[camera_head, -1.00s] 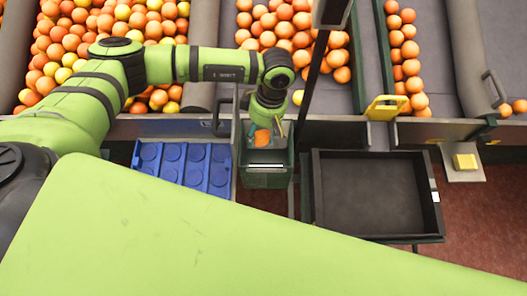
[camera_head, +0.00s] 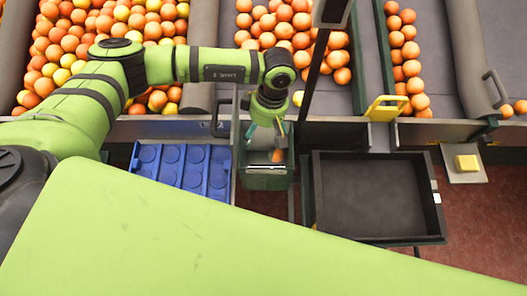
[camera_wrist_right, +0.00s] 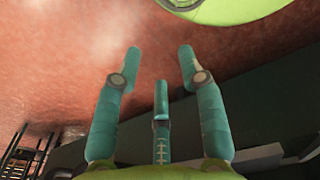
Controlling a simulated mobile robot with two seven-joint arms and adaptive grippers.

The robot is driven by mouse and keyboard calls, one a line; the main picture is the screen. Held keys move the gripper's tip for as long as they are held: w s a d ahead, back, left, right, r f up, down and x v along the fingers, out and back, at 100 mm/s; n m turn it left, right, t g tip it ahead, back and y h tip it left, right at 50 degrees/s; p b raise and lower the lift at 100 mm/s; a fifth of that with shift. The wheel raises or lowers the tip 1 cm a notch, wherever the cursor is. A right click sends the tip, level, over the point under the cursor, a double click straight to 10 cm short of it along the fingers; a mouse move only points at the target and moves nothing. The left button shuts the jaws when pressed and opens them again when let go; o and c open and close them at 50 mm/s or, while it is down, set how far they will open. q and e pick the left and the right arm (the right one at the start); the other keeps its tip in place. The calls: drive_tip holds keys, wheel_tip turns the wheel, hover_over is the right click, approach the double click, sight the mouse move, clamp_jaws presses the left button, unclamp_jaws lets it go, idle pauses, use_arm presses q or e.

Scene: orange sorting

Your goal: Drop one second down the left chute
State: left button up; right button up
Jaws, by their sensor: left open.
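My left gripper (camera_head: 265,128) is open above the dark green chute (camera_head: 266,183), pointing down. An orange fruit (camera_head: 277,156) is in the mouth of the chute, below the fingers and apart from them; it is partly in shade and I cannot tell its grade. My right gripper (camera_wrist_right: 160,75) shows only in the right wrist view, its teal fingers spread with nothing between them, over a reddish floor.
A blue tray (camera_head: 228,181) with round recesses stands left of the chute, and an empty black tray (camera_head: 370,198) stands right. Heaped oranges (camera_head: 285,25) lie behind the front ledge. A dark post (camera_head: 311,85) rises close to my left gripper's right.

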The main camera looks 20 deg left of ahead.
use_arm(q)
drive_tip(key=v, duration=0.6)
idle(0.4)
